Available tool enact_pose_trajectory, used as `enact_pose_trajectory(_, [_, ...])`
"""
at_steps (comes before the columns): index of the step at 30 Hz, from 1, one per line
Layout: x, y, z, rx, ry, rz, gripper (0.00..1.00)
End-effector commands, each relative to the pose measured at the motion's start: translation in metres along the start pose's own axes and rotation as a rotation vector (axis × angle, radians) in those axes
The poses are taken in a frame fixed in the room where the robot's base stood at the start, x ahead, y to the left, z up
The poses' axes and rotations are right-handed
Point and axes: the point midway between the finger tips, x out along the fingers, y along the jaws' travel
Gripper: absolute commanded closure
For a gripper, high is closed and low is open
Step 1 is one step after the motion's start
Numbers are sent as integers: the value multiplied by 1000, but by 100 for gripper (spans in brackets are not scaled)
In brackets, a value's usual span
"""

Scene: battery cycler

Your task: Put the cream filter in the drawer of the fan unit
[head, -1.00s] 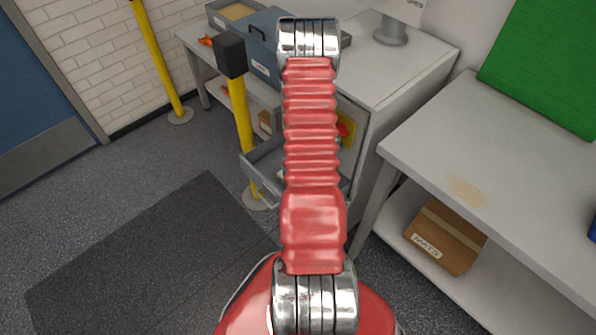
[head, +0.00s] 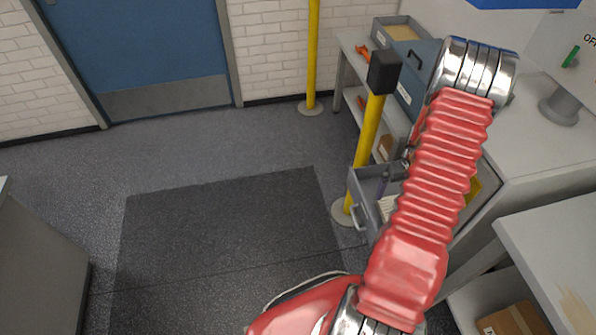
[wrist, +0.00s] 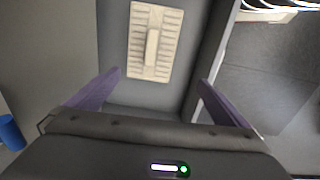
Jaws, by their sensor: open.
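The cream filter (wrist: 152,62) is a flat ribbed rectangle with a raised middle bar. It lies inside the open grey drawer (wrist: 190,60), seen from above in the wrist view. Part of it also shows in the head view (head: 388,206). The drawer (head: 356,200) is pulled out of the pale cabinet under the counter. My gripper (wrist: 160,80) is open, its purple fingers apart, over the near part of the drawer. Nothing is held between the fingers. In the head view my arm hides most of the gripper and part of the drawer.
A yellow post (head: 370,135) with a black top stands close beside the drawer. Another yellow post (head: 313,50) is by the wall. A blue case (head: 412,88) and a grey tray (head: 398,30) stand behind. A white table (head: 560,250) is at right.

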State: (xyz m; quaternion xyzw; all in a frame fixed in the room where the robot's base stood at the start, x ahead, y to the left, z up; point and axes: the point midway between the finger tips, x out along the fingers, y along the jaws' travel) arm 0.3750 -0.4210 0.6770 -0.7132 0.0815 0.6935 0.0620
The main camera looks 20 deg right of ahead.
Motion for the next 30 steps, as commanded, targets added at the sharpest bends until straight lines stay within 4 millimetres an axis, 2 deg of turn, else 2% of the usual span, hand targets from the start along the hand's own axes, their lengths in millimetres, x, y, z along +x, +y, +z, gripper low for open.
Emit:
enact_pose_trajectory(1, [-18, -8, -9, -9, 12, 8, 0])
enact_pose_trajectory(6, [-71, -39, -31, -25, 44, 25, 0])
enact_pose_trajectory(15, [-160, -101, -52, -52, 105, 46, 0])
enact_pose_trajectory(23, [-229, -160, -51, -75, 160, 53, 0])
enact_pose_trajectory(30, [-285, -213, -37, -97, 215, 51, 0])
